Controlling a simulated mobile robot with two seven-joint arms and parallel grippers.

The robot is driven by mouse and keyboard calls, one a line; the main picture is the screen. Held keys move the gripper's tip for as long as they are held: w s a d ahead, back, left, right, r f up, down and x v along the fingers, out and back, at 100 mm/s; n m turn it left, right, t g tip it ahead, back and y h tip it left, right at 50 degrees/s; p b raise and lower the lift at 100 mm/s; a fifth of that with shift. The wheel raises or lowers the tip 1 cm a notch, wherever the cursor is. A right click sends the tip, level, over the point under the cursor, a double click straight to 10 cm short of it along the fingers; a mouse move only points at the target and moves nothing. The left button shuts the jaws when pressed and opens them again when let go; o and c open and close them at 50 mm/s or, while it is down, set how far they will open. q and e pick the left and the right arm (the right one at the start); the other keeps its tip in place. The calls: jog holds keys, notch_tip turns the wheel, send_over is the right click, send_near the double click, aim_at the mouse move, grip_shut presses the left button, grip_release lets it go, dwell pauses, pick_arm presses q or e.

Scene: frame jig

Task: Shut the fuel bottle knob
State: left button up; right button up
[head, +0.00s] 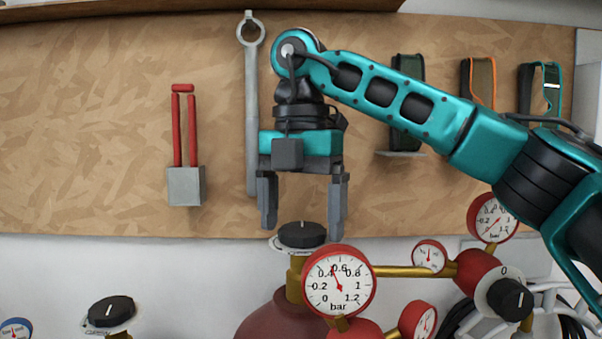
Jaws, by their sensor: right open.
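A dark red bottle (278,318) stands at the bottom centre with a brass valve (294,280) on top. A black round knob (301,234) on a pale dial plate caps the valve. My right gripper (302,222) comes in from the right and points down above this knob. Its two grey fingers are spread, one to each side of the knob, with nothing between them. I cannot tell whether a fingertip touches the knob. Another black knob (110,310) is at the lower left, and a third (510,298) is at the lower right. My left gripper does not show.
A large red-rimmed gauge (338,286) sits just right of the bottle's valve, with smaller gauges (428,256) and a brass pipe (400,271) beside it. A wooden board (100,130) behind holds a wrench (250,110) and a red-handled tool (186,185).

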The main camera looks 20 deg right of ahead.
aim_at(301, 228)
notch_tip(301, 228, up, 12)
jog(key=shift+r, duration=0.25)
dwell(0.6)
jog(key=shift+f, duration=0.1)
dwell(0.4)
